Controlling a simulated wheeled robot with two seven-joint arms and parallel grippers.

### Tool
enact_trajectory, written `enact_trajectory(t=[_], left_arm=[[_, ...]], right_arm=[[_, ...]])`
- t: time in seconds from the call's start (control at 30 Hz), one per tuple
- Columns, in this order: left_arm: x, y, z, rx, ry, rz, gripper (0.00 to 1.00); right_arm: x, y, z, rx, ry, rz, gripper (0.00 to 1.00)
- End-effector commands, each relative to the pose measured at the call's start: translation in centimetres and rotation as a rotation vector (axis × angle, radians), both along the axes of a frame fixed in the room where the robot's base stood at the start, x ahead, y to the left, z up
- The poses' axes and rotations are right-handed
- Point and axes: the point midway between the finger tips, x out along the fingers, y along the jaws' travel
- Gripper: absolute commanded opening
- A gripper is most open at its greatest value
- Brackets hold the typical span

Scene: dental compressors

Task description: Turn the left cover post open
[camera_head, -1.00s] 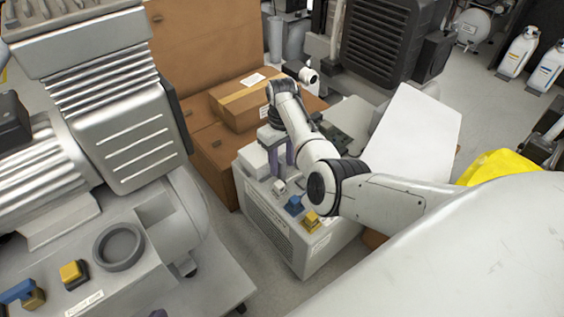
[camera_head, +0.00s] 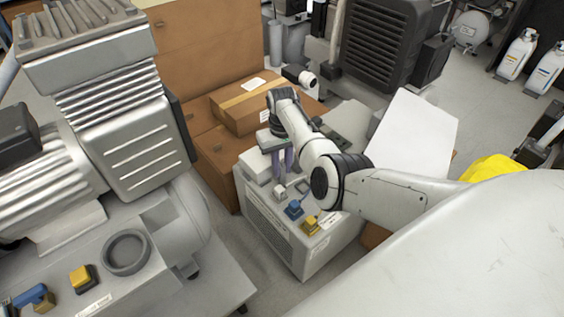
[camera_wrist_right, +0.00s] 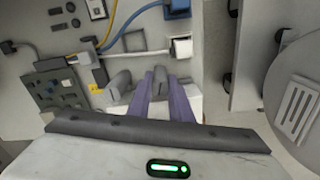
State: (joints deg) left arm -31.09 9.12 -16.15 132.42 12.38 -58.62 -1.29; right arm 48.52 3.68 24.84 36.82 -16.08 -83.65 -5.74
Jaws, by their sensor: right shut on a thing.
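My right gripper (camera_head: 282,170) reaches down over the left part of the pale grey machine (camera_head: 275,225), with its purple fingers lowered to the machine's top. In the right wrist view the fingers (camera_wrist_right: 163,100) are shut on a short grey post (camera_wrist_right: 160,75), one finger on each side. A second grey post (camera_wrist_right: 118,86) stands close by, left of the fingers in that view and apart from them. The hand hides the posts in the head view, so I cannot tell from there how the held post is turned. My left gripper is not in view.
A blue block (camera_head: 293,207) and a yellow block (camera_head: 310,225) sit on the machine's front top edge. A large grey compressor (camera_head: 130,130) fills the left. Cardboard boxes (camera_head: 248,108) stand behind. A white panel (camera_head: 410,135) stands right of my forearm.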

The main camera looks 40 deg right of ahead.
Motion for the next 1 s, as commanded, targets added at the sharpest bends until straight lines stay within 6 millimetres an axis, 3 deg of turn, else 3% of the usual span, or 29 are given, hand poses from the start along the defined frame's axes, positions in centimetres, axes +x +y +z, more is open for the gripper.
enact_trajectory(t=[0.17, 0.6, 1.0], left_arm=[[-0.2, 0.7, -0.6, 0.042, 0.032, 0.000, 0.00], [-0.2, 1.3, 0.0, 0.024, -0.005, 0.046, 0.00], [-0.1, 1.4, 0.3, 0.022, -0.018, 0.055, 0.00]], right_arm=[[0.0, 0.0, 0.3, 0.000, 0.002, -0.166, 0.00], [0.0, 0.0, 0.1, -0.001, 0.001, -0.524, 0.00], [0.1, 0.0, 0.0, 0.000, -0.001, -0.669, 0.00]])
